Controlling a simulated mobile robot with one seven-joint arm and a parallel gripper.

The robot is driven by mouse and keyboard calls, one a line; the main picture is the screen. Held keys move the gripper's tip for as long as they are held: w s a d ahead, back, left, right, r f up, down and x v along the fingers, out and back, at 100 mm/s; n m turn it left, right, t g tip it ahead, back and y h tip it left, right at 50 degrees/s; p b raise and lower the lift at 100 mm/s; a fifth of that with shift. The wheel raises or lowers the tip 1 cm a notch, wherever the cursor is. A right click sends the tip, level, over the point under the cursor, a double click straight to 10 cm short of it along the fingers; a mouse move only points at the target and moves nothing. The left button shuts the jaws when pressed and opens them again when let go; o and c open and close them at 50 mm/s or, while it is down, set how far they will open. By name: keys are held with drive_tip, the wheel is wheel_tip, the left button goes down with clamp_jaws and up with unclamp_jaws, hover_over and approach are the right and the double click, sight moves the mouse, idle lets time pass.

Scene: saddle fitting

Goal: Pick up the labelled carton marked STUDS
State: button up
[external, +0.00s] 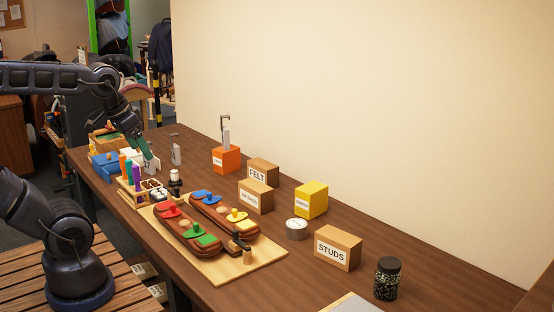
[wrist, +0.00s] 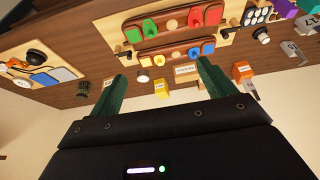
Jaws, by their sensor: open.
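The STUDS carton (external: 338,248) is a brown box with a white label reading STUDS. It stands upright on the dark wooden table in the external view, at the near right. In the wrist view, a small brown patch beside the left finger may be this carton, mostly hidden by that finger. My gripper (external: 143,152) has green fingers and is over the far left part of the table, well away from the carton. In the wrist view my gripper (wrist: 161,69) has its fingers spread with nothing between them.
A black-lidded jar (external: 387,279) stands right of the carton, and a round tin (external: 297,229) to its left. A yellow box (external: 311,200), FELT carton (external: 263,172), another labelled carton (external: 256,196) and orange box (external: 226,159) stand farther back. A wooden board (external: 215,273) with saddle parts lies left.

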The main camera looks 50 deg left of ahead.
drive_tip(key=shift+w, duration=0.1)
drive_tip(key=m+g+h, duration=0.4)
drive_tip(key=m, duration=1.3)
hover_over(338, 235)
drive_tip(key=a, duration=0.4)
drive_tip(key=f, duration=2)
drive_tip(key=shift+d+f, duration=0.2)
drive_tip(key=shift+f, duration=0.05)
drive_tip(key=shift+d+f+h, duration=0.25)
drive_tip(key=shift+f+h, duration=0.05)
drive_tip(key=shift+f, duration=0.05)
drive_tip(key=x, duration=1)
drive_tip(key=shift+d+f, duration=0.1)
drive_tip(key=shift+f, duration=0.05)
drive_tip(key=shift+f, duration=0.2)
